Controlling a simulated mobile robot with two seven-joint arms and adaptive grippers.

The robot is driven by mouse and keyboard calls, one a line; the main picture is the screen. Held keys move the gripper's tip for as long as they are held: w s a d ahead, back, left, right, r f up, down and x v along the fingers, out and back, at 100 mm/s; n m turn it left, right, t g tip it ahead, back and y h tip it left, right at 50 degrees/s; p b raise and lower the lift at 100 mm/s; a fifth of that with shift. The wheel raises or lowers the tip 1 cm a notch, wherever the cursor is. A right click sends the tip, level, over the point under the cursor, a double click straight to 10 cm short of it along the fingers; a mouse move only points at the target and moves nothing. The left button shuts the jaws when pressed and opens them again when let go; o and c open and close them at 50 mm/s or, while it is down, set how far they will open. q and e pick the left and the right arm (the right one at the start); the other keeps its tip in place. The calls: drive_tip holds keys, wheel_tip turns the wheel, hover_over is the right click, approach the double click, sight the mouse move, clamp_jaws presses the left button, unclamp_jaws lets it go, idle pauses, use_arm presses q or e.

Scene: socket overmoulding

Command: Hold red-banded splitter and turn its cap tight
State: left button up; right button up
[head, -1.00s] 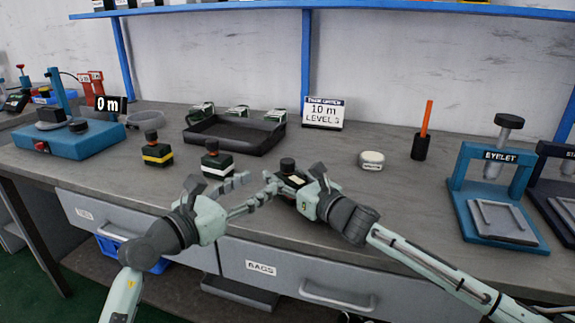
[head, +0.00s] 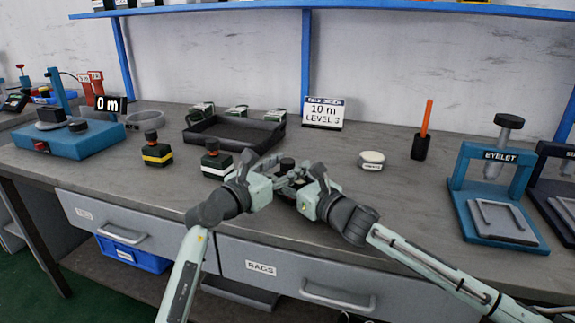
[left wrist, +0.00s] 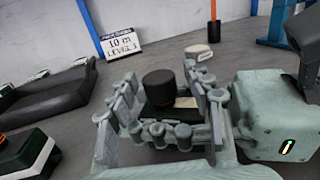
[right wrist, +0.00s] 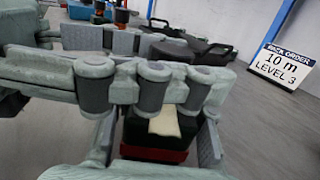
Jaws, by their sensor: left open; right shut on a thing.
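The red-banded splitter shows in the right wrist view (right wrist: 155,152) as a dark block with a red band and a pale patch. My right gripper (right wrist: 158,140) is shut on its body. Its dark round cap shows in the left wrist view (left wrist: 158,88) and, partly covered, in the head view (head: 287,163). My left gripper (left wrist: 160,100) is open, with its fingers on either side of the cap. I cannot tell whether they touch it. In the head view, both grippers meet over the bench's front part and hide most of the splitter.
A yellow-banded splitter (head: 156,156) and a white-banded one (head: 217,168) stand to the left. Behind are a black tray (head: 222,146), an order sign (head: 323,113) and a pale round puck (head: 372,160). A blue eyelet press (head: 497,190) stands right. The bench between puck and press is mostly clear.

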use_arm(q)
drive_tip(key=shift+c, duration=0.2)
clamp_jaws()
